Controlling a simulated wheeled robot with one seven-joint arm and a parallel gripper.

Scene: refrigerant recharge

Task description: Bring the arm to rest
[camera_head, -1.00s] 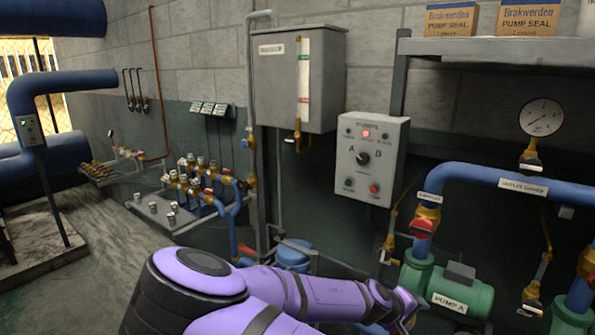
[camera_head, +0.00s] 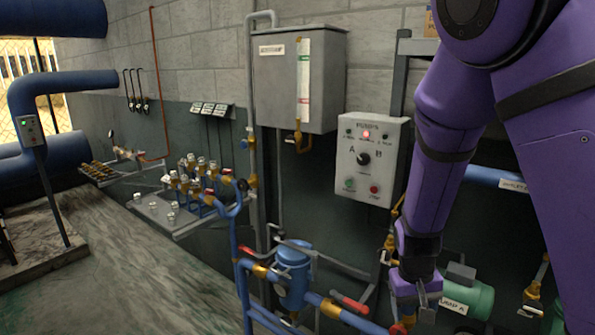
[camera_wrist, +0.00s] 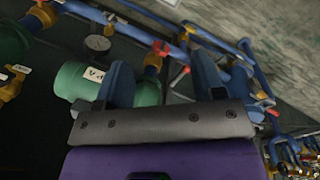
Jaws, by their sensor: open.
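My purple arm (camera_head: 440,130) reaches down from the top right in the head view. My gripper (camera_head: 424,300) hangs at its lower end, pointing down beside the green pump labelled PUMP A (camera_head: 472,300). In the wrist view my gripper (camera_wrist: 162,65) shows two separated fingers with nothing held between them. The green pump (camera_wrist: 75,82) and blue pipes lie beyond the fingers. From these views I cannot tell whether the fingers touch anything.
A blue strainer (camera_head: 293,272) and a red-handled valve (camera_head: 350,302) are left of my gripper. A grey control box (camera_head: 372,160) with a lit red lamp is on the wall. A valve manifold (camera_head: 190,185) stands further left. The floor (camera_head: 110,280) at left is clear.

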